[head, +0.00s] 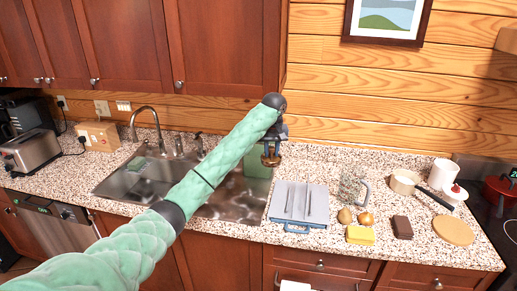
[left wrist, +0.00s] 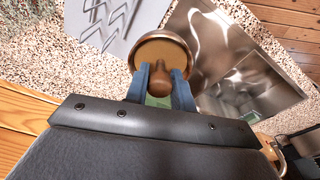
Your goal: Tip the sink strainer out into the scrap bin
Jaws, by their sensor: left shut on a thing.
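My left gripper (head: 271,143) points down over the counter behind the sink's right end. It is shut on the sink strainer (head: 271,160), a small bronze-brown round cup. In the left wrist view, the blue fingers (left wrist: 161,72) pinch the strainer's knob, and its round rim (left wrist: 163,47) shows beyond them. A green container (head: 257,168), which looks like the scrap bin, stands just below and behind the strainer, partly hidden by my arm. A patch of green (left wrist: 157,101) also shows between the fingers. I cannot tell what the strainer holds. My right gripper is out of view.
The steel sink (head: 232,200) lies left of the bin. A grey slotted board (head: 298,203) with a blue handle lies to the right. Cabinets hang above.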

